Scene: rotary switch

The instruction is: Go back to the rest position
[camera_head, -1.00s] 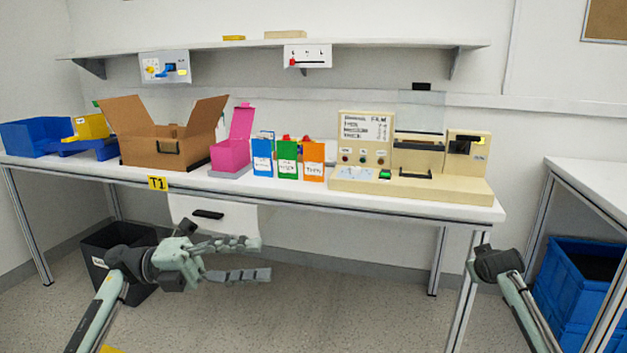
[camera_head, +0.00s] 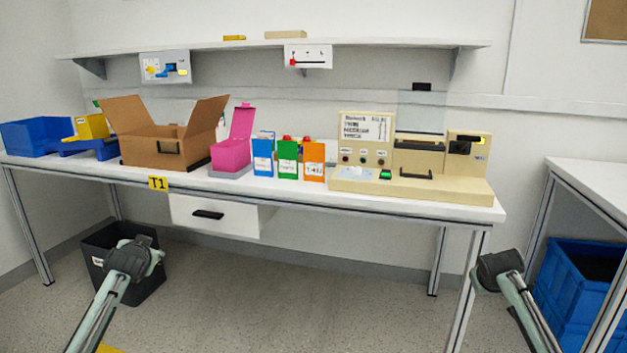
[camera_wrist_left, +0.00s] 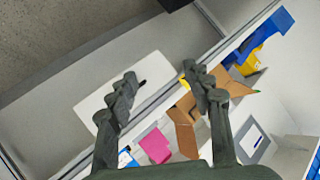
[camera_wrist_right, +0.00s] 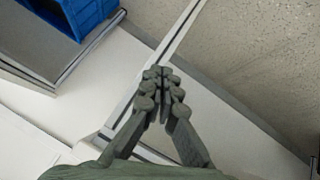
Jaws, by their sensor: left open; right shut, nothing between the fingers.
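My left gripper (camera_wrist_left: 160,74) is open and empty in the left wrist view, its two fingers wide apart. In the head view only my left arm shows at the lower left, in front of the black bin; its fingers are hidden there. My right gripper (camera_wrist_right: 161,72) is shut and empty in the right wrist view, its fingertips together. In the head view only my right arm shows at the lower right, with its fingers out of sight. The panel with a blue rotary switch (camera_head: 165,67) is mounted at the shelf's left part.
The white workbench (camera_head: 330,195) holds a cardboard box (camera_head: 150,145), a pink box (camera_head: 232,150), small coloured boxes and a beige machine (camera_head: 410,165). A black bin (camera_head: 150,285) stands below. Blue crates (camera_head: 570,290) are at the right. Floor between my arms is clear.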

